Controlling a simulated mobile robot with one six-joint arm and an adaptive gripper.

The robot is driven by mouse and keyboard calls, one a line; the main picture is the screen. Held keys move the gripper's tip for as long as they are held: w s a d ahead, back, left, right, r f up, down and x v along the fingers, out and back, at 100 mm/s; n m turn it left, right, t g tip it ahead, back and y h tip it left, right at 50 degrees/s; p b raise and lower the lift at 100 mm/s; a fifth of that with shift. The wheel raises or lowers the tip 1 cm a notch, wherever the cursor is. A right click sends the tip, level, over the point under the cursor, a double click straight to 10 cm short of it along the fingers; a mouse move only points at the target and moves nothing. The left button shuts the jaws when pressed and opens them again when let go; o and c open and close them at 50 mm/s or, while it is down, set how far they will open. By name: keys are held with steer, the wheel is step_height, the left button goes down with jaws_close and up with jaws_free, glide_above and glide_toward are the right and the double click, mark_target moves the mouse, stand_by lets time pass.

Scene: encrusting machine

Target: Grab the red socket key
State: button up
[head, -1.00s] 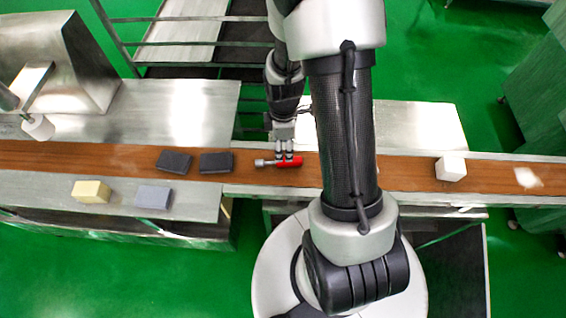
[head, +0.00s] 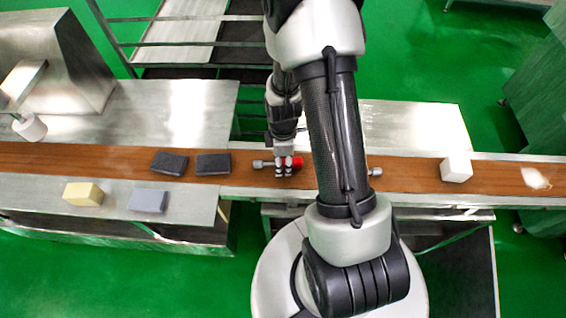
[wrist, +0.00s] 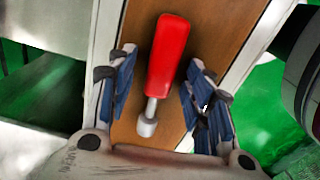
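The red socket key has a red handle and a silver socket end. In the head view the red socket key (head: 297,162) is on the brown belt, partly covered by my gripper (head: 283,171). In the wrist view the red socket key (wrist: 168,58) lies between the two blue-padded fingers of my gripper (wrist: 160,95), with its handle pointing away and its socket toward my palm. Gaps show on both sides of the key, so my gripper is open around it and does not touch it.
The brown belt (head: 405,178) runs left to right between metal ledges. Two dark blocks (head: 213,164) lie left of the key. A white block (head: 456,168) and a silver end of another item (head: 375,171) are to the right. A yellow block (head: 83,194) and grey block (head: 148,201) sit on the front ledge.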

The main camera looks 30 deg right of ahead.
jaws_close()
stand_by(0.4)
steer(key=shift+r, duration=0.15)
